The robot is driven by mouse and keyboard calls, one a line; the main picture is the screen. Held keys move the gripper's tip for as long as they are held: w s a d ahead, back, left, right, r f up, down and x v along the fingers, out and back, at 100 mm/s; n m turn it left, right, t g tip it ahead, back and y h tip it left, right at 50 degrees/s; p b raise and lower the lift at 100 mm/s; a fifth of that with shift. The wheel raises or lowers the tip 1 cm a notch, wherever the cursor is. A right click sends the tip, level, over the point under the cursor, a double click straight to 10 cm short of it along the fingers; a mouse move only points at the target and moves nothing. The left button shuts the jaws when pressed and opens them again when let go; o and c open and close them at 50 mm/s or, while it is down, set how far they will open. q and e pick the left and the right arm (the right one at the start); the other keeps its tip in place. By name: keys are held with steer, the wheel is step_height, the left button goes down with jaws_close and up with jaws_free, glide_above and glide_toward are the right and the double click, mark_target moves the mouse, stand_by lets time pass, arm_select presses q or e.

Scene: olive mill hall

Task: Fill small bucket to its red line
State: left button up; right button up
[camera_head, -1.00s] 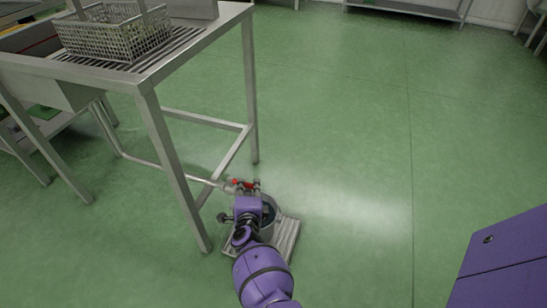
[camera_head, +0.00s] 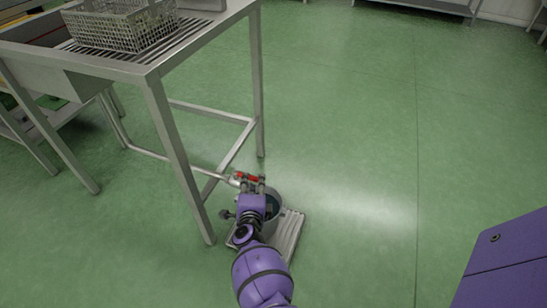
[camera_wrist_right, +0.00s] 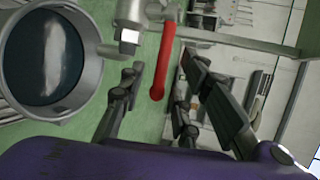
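The small metal bucket (camera_head: 277,222) stands on the floor beside the table's front leg, partly hidden by my right arm. In the right wrist view the bucket (camera_wrist_right: 95,85) is at the left, with a dark, glossy surface inside; I see no red line. The valve (camera_wrist_right: 130,12) has a red lever (camera_wrist_right: 163,70), which also shows in the head view (camera_head: 249,177). My right gripper (camera_wrist_right: 170,100) is open, with fingers on either side of the lever's lower end; I cannot tell if they touch it. It shows in the head view (camera_head: 255,186). My left gripper is not in view.
A ribbed metal grate (camera_head: 291,233) lies under the bucket. A steel sink table (camera_head: 178,150) stands at the left with a wire basket (camera_head: 110,30) on it. A pipe (camera_head: 165,158) runs low to the valve. The green floor to the right is clear.

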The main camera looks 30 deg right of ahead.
steer(key=v, duration=0.6)
steer(key=shift+d+f, duration=0.1)
stand_by(0.3)
